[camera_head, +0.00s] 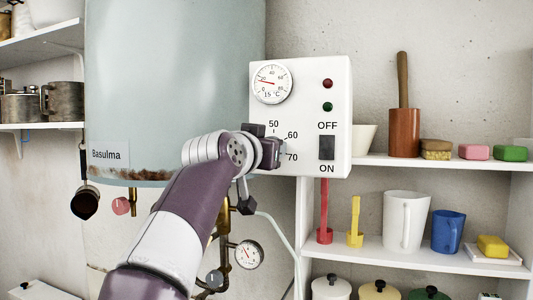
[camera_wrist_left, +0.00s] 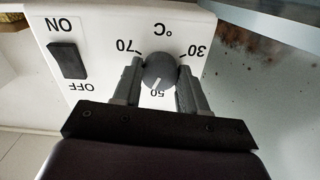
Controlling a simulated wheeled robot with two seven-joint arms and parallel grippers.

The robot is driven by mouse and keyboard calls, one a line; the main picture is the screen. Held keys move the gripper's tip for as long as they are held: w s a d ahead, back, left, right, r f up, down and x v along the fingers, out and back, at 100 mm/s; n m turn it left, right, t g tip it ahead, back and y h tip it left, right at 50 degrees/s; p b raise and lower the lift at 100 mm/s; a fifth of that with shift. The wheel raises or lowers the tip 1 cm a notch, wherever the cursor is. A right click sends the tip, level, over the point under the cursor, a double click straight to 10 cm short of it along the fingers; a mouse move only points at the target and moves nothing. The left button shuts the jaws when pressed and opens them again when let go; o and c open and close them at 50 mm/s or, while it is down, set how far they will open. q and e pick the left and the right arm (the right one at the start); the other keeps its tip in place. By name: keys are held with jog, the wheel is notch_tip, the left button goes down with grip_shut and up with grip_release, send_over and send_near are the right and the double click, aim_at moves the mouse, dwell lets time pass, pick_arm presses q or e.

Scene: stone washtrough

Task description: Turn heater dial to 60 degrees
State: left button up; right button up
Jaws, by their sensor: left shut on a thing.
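The heater's white control box (camera_head: 300,104) hangs in front of the pale tank (camera_head: 170,80). Its grey dial (camera_wrist_left: 160,72) shows upside down in the left wrist view, with 30, 50 and 70 visible around it. The dial's white pointer mark is near the 50; the 60 is hidden there. My left gripper (camera_wrist_left: 158,85) is shut on the dial, one finger on each side. In the head view my left gripper (camera_head: 268,150) covers most of the dial, and 50, 60 and 70 show beside it. My right gripper is not in view.
The box also carries a round gauge (camera_head: 271,84), a red lamp (camera_head: 327,83), a green lamp (camera_head: 327,107) and a black OFF/ON switch (camera_head: 327,147). Pipes and a pressure gauge (camera_head: 248,254) are below. Shelves (camera_head: 450,164) with soaps and mugs stand right.

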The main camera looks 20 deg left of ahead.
pick_arm(q)
jog(key=shift+a+f+m+b, duration=0.1)
jog(key=shift+m+b, duration=0.15)
jog(key=shift+m, duration=1.6)
jog(key=shift+f+m+b, duration=0.1)
jog(key=shift+m+b, duration=0.15)
jog(key=shift+m, duration=1.6)
jog(key=shift+r, duration=0.1)
jog(key=o, duration=1)
jog(key=shift+o, duration=0.3)
jog(key=shift+a+r, duration=0.1)
jog(key=shift+a, duration=0.05)
jog(key=s+b, duration=0.5)
jog(key=s, duration=0.7)
jog(key=shift+s+d, duration=0.2)
jog(key=shift+s, duration=0.15)
